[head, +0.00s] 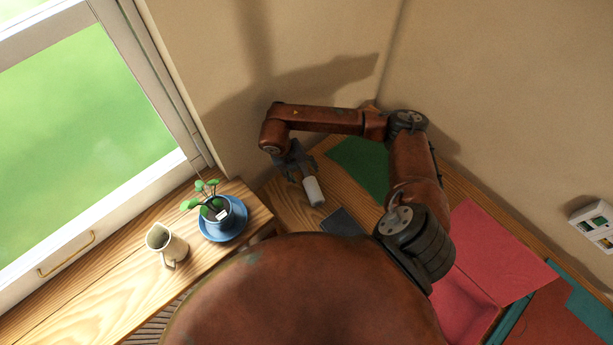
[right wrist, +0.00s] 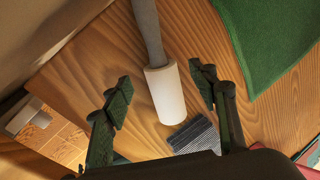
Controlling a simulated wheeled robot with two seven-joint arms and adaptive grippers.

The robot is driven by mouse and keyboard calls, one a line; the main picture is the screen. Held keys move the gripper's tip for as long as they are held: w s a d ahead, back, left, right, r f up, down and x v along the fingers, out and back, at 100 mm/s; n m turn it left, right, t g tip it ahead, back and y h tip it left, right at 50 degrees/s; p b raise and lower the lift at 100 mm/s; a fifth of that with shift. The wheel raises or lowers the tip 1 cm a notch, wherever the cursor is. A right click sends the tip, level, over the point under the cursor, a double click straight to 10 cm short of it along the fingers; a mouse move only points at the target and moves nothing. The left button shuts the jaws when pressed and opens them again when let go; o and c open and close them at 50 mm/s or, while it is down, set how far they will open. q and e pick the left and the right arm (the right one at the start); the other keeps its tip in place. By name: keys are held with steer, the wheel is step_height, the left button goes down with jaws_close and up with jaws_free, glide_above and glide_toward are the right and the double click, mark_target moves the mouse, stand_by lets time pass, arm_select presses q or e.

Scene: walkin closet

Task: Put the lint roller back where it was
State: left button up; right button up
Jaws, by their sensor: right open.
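The lint roller has a white cylinder and a grey handle. The fingers are open, with a visible gap on both sides of the roller. I cannot tell their height above the wood. My left gripper is not in view.
A dark ribbed block (right wrist: 193,136) lies close to the roller's white end. A potted plant on a blue saucer (head: 223,231) and a cream pitcher (head: 167,245) stand on the left ledge.

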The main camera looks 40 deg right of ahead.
steer(key=v, duration=0.6)
steer(key=shift+a+r, duration=0.15)
steer(key=shift+r, duration=0.25)
